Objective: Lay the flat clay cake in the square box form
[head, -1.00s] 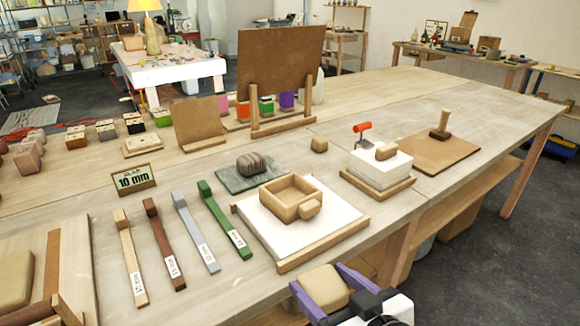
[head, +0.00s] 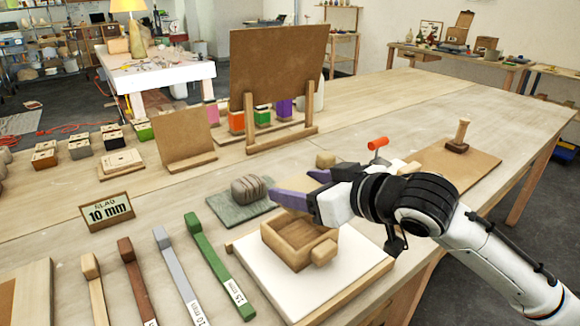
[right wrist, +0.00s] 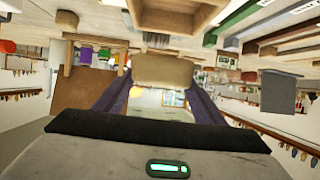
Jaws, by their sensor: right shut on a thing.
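The flat clay cake (right wrist: 163,70) is a tan slab with rounded edges, gripped between the purple fingers of my right gripper (right wrist: 160,92). The box form also shows at the top of the right wrist view (right wrist: 180,18). My left gripper is not in view.
A grey striped lump on a green-grey slate (head: 235,218) lies left of the box. Several coloured strips (head: 217,265) lie further left. A red-handled tool (head: 378,144) and a brown board (head: 450,168) are behind my right arm. A tall brown panel (head: 278,75) stands behind.

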